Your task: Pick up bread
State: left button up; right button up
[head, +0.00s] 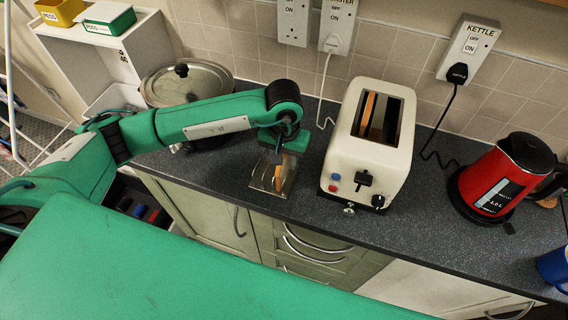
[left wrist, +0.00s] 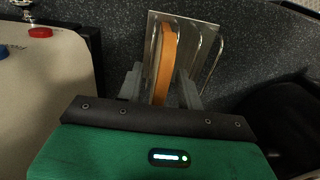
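A bread slice (head: 278,178) stands on edge in a metal toast rack (head: 262,182) on the counter, left of the toaster. My left gripper (head: 280,156) is above the rack and points down at the slice. In the left wrist view the bread (left wrist: 165,62) stands between the two grey fingers of the left gripper (left wrist: 160,88), which are apart with a gap on each side of it. The rack's wires (left wrist: 209,58) show beside it. The lower part of the slice is hidden. Another bread slice (head: 369,112) is in the toaster's left slot. My right gripper is not in view.
The cream toaster (head: 355,158) stands close to the right of the rack. A red kettle (head: 498,178) is farther right, and a blue mug (head: 554,268) is at the right edge. A lidded pot (head: 190,82) stands behind my left arm.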

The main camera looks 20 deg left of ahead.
pick_arm(q)
grip_shut()
jog(key=shift+r, duration=0.15)
